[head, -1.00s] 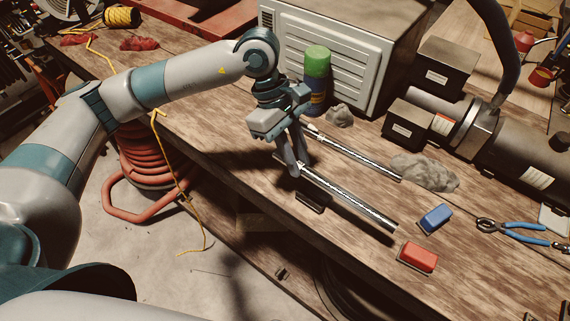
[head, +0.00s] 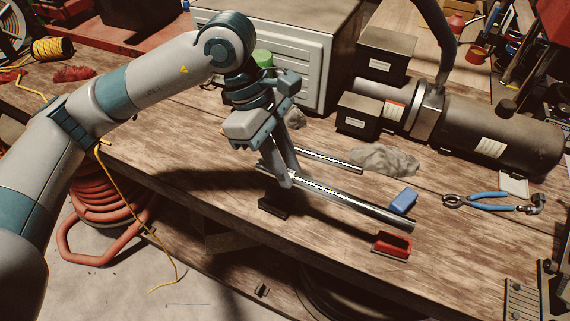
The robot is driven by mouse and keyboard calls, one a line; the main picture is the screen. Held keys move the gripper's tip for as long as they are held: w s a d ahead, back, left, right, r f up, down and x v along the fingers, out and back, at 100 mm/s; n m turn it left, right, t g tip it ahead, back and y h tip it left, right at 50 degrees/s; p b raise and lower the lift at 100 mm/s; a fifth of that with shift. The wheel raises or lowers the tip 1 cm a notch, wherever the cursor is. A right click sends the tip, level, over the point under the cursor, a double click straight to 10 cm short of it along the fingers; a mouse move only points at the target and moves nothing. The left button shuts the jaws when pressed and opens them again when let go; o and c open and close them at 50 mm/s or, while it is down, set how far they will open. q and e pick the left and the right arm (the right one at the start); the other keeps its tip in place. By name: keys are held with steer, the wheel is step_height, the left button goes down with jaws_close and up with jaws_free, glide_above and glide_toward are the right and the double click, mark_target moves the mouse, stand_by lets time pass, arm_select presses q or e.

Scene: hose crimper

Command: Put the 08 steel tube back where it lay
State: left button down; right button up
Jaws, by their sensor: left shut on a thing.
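My left gripper (head: 285,182) is shut on a shiny steel tube (head: 345,203). The tube slants from upper left to lower right, and its right end is near the blue and red blocks. It appears to be just above the bench, with a shadow below. A second steel tube (head: 335,162) lies behind it, its left part hidden by the gripper. No number is readable on either tube. A small black block (head: 274,206) is on the bench below the gripper. My right gripper is not in view.
A blue block (head: 403,201) and a red block (head: 392,244) are near the held tube's right end. Grey rags (head: 385,160), blue-handled pliers (head: 490,197) and a dark cylindrical machine (head: 490,130) lie beyond. The bench (head: 190,155) is clear to the left.

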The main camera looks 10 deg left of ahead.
arm_select(q)
steer(key=shift+w+a+f+m, duration=0.15)
steer(key=shift+a+f+m, duration=0.25)
steer(key=shift+a, duration=0.1)
steer(key=a+f+m+g+y, duration=0.1)
steer(key=a+f+m, duration=0.1)
steer(key=a+m, duration=0.2)
steer(key=a+f+m+g+y, duration=0.1)
steer(key=a+f+m, duration=0.2)
steer(key=a, duration=0.3)
steer(key=a+f+m+g+y, duration=0.1)
steer(key=a+f+m+y, duration=0.1)
steer(key=a+m, duration=0.3)
steer(key=shift+w+a+f+m+b, duration=0.15)
steer(key=shift+a+m+b, duration=0.15)
steer(key=shift+m, duration=0.2)
